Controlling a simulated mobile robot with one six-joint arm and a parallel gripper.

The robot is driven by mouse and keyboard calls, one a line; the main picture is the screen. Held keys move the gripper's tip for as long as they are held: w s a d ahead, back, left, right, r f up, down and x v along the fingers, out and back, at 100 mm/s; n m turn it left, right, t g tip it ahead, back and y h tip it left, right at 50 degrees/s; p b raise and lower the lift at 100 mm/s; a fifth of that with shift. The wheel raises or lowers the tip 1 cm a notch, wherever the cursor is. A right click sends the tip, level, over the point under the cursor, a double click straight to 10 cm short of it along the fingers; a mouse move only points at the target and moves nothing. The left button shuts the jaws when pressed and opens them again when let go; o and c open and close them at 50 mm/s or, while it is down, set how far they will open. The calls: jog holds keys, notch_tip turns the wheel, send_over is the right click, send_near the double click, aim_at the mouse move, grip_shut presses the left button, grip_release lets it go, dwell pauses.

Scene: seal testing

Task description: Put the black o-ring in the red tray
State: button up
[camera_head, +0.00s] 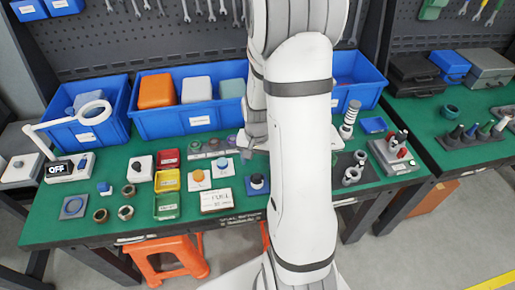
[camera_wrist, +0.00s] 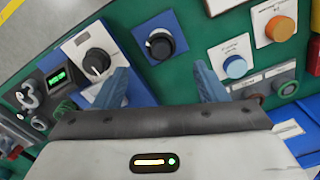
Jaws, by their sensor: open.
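A black round piece on a blue square base (camera_wrist: 140,31) sits ahead of my gripper (camera_wrist: 163,82) in the wrist view. It looks like a black ring (camera_wrist: 152,45) around a dark post, but I cannot tell for sure that it is the o-ring. It also shows in the head view (camera_head: 257,182). The red tray (camera_head: 169,158) is a small bin behind the yellow and green ones in the head view; its edge shows at the right of the wrist view (camera_wrist: 315,56). My gripper is open and empty, its blue fingers apart above the table. My arm hides it in the head view.
White boxes with an orange button (camera_head: 197,176) and a blue button (camera_head: 223,163) stand between the blue base and the bins. A dial box (camera_wrist: 90,55) is beside my left finger. A ring rack (camera_wrist: 262,84) and blue bins (camera_head: 187,115) lie behind.

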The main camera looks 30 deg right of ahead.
aim_at(257, 176)
jog(key=shift+f+p, duration=0.55)
jog(key=shift+f, duration=3.5)
jog(key=shift+c, duration=0.3)
jog(key=c, duration=1.1)
